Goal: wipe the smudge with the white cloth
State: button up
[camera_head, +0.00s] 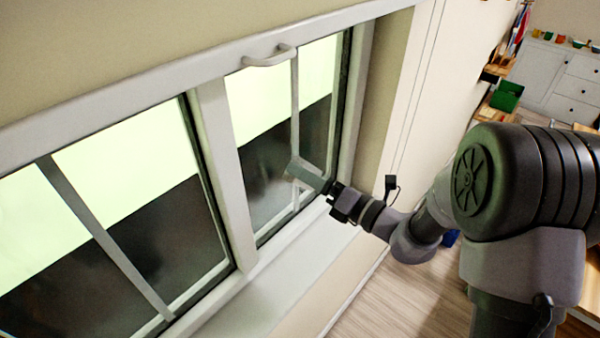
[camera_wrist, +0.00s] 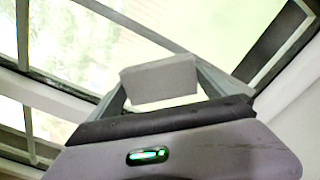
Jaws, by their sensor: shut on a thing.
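The white cloth (camera_wrist: 160,82) is a pale, block-like piece held between the two fingers of my gripper (camera_wrist: 163,88) in the wrist view. In the head view my gripper (camera_head: 312,177) reaches to the lower part of the right window pane (camera_head: 262,150), with the cloth (camera_head: 294,166) at its tip. The cloth is at or very close to the glass; I cannot tell if it touches. A hazy whitish patch, likely the smudge (camera_head: 264,192), shows on the dark glass left of and below the cloth. Its outline is blurred.
The white window frame has a centre post (camera_head: 222,165), a thin vertical bar (camera_head: 295,105) near the gripper and a handle (camera_head: 270,56) above. A white sill (camera_head: 280,285) runs below. Wooden floor (camera_head: 410,300) is open; a white cabinet (camera_head: 560,80) stands far right.

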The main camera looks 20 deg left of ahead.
jog(key=shift+v, duration=1.05)
jog(key=shift+v, duration=1.5)
